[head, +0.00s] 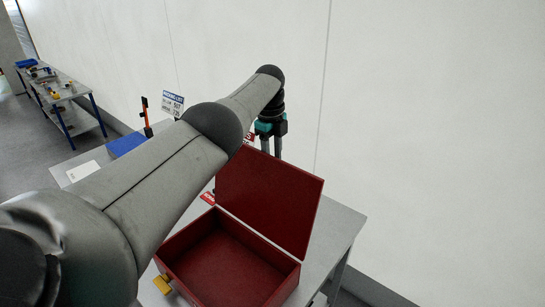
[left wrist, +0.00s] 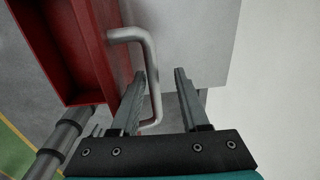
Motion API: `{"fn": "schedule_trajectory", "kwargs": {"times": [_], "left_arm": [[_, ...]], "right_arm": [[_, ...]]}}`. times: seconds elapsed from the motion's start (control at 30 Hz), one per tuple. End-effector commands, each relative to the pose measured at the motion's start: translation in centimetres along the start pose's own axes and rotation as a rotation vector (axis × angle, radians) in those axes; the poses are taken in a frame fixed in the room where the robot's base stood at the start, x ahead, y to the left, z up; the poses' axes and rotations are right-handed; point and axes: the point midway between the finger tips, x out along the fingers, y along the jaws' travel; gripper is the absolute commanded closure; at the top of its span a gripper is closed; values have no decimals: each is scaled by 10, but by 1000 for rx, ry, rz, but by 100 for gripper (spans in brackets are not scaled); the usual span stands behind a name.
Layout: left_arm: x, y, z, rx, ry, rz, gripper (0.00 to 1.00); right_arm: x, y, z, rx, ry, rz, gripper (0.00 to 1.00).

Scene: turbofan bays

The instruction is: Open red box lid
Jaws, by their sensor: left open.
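The red box (head: 220,262) sits on the table with its lid (head: 268,198) standing up, open, and its inside looks empty. My left arm reaches over from the left. My left gripper (head: 271,148) is open behind the lid's upper left part, its lower end partly hidden. In the left wrist view the open left gripper (left wrist: 161,75) has a bent silver handle (left wrist: 152,65) showing between its fingers, close to the left finger. The handle joins a red part of the box (left wrist: 85,50). I cannot tell whether finger and handle touch. My right gripper is not in view.
The grey table (head: 343,228) has free room right of the box. A yellow piece (head: 162,285) shows at the box's front left. A blue item (head: 125,145) and a sign (head: 172,104) are behind my arm. A white wall stands close behind; another table (head: 68,90) is far left.

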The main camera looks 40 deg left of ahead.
Motion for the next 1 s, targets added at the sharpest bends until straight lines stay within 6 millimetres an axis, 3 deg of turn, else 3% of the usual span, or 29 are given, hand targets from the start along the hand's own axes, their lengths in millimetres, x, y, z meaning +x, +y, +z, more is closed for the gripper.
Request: {"fn": "schedule_trajectory", "kwargs": {"times": [0.37, 0.47, 0.8, 1.0], "left_arm": [[-12, -1, 1, 1, -1, -3, 53], [-27, -1, 1, 0, -3, -4, 53], [-109, -1, 0, -1, -1, -6, 53], [-141, -1, 0, -1, 1, -1, 53]], "right_arm": [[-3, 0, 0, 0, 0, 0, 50], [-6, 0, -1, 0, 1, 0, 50], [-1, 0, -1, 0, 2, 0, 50], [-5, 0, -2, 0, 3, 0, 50]]}}
